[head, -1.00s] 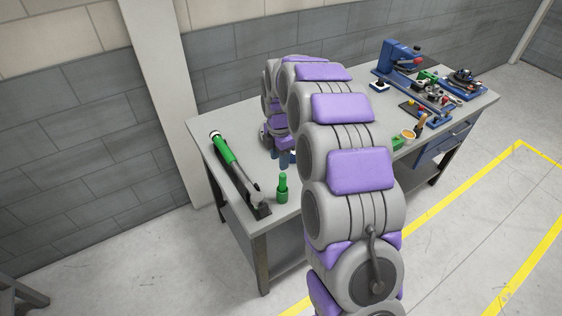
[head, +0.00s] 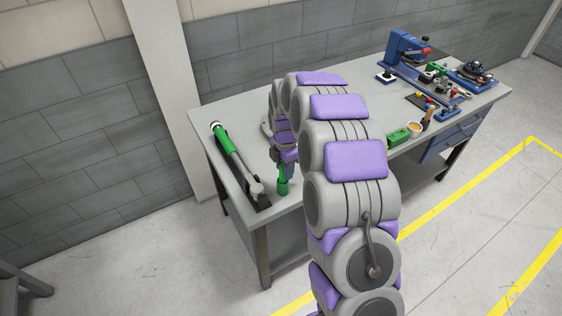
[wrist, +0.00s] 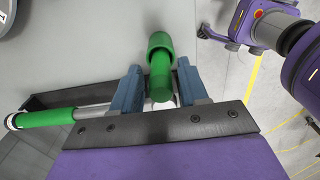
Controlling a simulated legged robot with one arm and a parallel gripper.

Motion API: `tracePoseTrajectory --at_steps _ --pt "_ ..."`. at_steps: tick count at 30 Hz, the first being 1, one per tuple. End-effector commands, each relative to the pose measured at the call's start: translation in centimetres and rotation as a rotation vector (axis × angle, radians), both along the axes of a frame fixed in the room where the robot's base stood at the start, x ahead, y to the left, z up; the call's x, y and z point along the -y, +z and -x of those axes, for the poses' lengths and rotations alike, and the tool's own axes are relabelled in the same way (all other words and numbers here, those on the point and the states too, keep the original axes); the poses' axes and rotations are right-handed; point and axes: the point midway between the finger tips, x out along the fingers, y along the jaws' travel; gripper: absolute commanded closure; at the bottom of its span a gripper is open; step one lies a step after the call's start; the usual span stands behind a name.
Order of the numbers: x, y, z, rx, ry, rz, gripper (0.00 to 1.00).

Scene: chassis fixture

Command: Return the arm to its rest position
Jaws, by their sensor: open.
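My arm reaches over the grey workbench (head: 228,139). My gripper (head: 287,171) points down at the bench's near left part, and its blue fingers are open. In the wrist view, my gripper (wrist: 160,75) has one finger on either side of a green stepped cylinder (wrist: 159,62). I cannot tell whether they touch it. In the head view, the green cylinder (head: 283,188) stands at the bench's front, its top hidden by the gripper.
A green-handled tool with a metal shaft (head: 225,140) lies in a black holder left of the gripper. A blue press-like fixture (head: 405,50), small parts and a green block (head: 398,136) occupy the right half. A grey wall stands behind the bench.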

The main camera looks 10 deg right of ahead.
Motion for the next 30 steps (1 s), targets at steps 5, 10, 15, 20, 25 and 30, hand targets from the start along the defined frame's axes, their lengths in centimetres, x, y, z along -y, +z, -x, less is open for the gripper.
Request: tracePoseTrajectory --at_steps 5,10,15,20,25,30 --pt "-0.5 -0.45 0.04 -0.001 0.0 0.004 0.56" --pt "-0.79 -0.43 0.03 0.0 0.001 0.007 0.57" --pt "-0.5 -0.43 0.02 0.0 0.001 0.005 0.74" --pt "-0.23 -0.42 0.02 0.0 0.001 0.002 0.89" --pt "-0.2 -0.42 0.01 0.0 0.001 0.003 1.0" --pt "-0.45 -0.11 0.0 0.0 0.001 0.005 1.0"
